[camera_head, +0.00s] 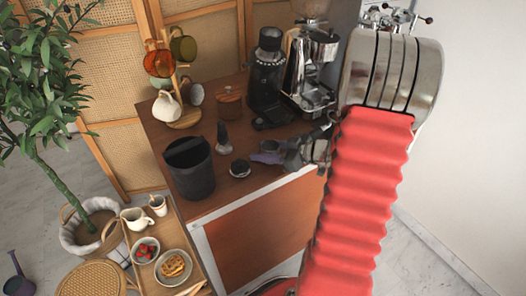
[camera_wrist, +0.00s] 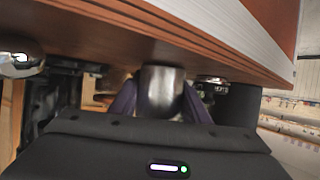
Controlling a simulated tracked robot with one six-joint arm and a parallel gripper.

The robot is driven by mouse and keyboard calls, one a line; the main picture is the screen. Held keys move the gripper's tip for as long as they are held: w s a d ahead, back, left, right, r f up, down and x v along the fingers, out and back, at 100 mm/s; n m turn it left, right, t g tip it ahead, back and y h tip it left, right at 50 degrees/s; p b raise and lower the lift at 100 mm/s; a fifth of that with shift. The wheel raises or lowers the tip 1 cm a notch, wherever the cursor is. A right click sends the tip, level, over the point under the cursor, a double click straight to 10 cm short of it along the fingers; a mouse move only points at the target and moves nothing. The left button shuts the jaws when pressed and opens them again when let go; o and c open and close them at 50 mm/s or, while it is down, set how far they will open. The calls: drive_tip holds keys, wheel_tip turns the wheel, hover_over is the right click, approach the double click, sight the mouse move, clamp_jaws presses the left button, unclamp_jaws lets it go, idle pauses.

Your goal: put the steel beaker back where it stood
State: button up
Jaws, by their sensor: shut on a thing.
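The steel beaker (camera_wrist: 161,93) is a grey metal cylinder, seen in the wrist view between the two purple fingers of my gripper (camera_wrist: 160,104). The fingers are shut on its sides. In the head view, my gripper (camera_head: 268,155) is at the right part of the brown wooden counter (camera_head: 215,200), near the front edge; the beaker cannot be made out clearly there. In the wrist view the counter's wood runs across the top of the picture. I cannot tell whether the beaker touches the counter.
A black bin (camera_head: 190,172), a small round dark-topped item (camera_head: 240,168) and a tamper (camera_head: 222,138) stand left of my gripper. Behind are a black grinder (camera_head: 268,75), a chrome machine (camera_head: 312,70), a brown jar (camera_head: 229,104) and a cup tree (camera_head: 185,116).

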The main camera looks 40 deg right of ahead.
drive_tip(key=shift+f, duration=0.1)
drive_tip(key=o, duration=1.1)
drive_tip(key=v, duration=1.2)
idle(0.5)
